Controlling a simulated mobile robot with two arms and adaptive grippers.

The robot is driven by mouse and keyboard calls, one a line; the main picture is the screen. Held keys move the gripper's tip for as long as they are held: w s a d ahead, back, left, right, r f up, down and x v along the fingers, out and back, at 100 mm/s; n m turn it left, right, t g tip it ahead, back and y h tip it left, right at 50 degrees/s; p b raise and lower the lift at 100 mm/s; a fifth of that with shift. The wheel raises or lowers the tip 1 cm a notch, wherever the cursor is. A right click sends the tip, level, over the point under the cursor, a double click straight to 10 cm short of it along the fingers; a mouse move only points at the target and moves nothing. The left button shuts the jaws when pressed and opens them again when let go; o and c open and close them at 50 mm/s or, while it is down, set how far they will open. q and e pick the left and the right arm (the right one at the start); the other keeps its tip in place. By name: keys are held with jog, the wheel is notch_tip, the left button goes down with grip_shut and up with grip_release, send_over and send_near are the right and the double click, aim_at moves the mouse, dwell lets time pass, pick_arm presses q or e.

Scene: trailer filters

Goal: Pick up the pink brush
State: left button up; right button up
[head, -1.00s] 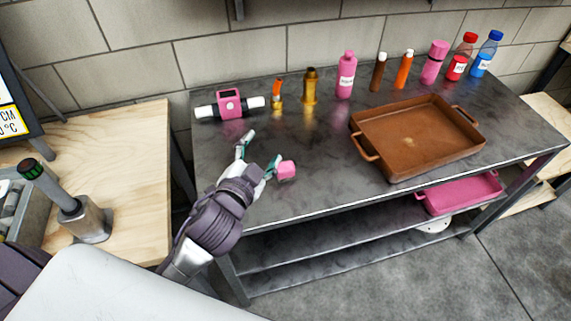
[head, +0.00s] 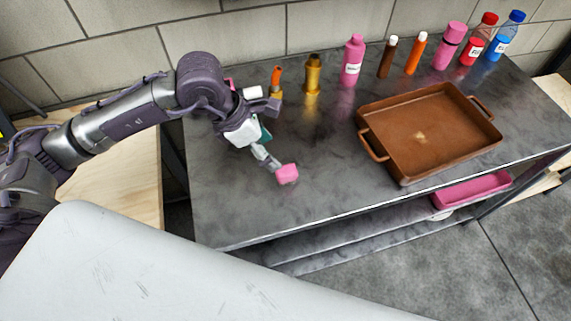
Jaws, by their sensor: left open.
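A small pink block-like thing (head: 287,173) lies on the dark metal table (head: 235,215), near its front left part. It may be the pink brush; no bristles or handle can be made out. My left gripper (head: 268,158) is open and points down at it from the upper left. A fingertip is right beside the pink thing; I cannot tell whether they touch. The other finger is mostly hidden behind the gripper. My right gripper is not in view.
A brown tray (head: 373,158) stands on the right of the table. A row of bottles, including a pink bottle (head: 352,62) and a gold one (head: 312,78), lines the back. A pink tray (head: 472,189) sits on the lower shelf. The table's front middle is clear.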

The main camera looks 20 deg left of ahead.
aim_at(286, 170)
pick_arm(q)
jog(key=shift+y, duration=0.4)
jog(key=x, duration=0.2)
jog(key=p+x, duration=0.1)
jog(key=x, duration=0.2)
jog(key=a+x, duration=0.1)
jog(key=x, duration=0.2)
jog(key=shift+w+f, duration=0.25)
jog(key=shift+w+d+f+p, duration=0.1)
jog(key=shift+f+p, duration=0.2)
jog(key=shift+p, duration=0.1)
jog(key=p+x, duration=0.1)
jog(key=x, duration=0.2)
jog(key=shift+w+d+f, duration=0.1)
jog(key=shift+w+f, duration=0.15)
jog(key=shift+w+d+f, duration=0.15)
jog(key=shift+f, duration=0.3)
grip_shut()
jog(key=shift+r, duration=0.1)
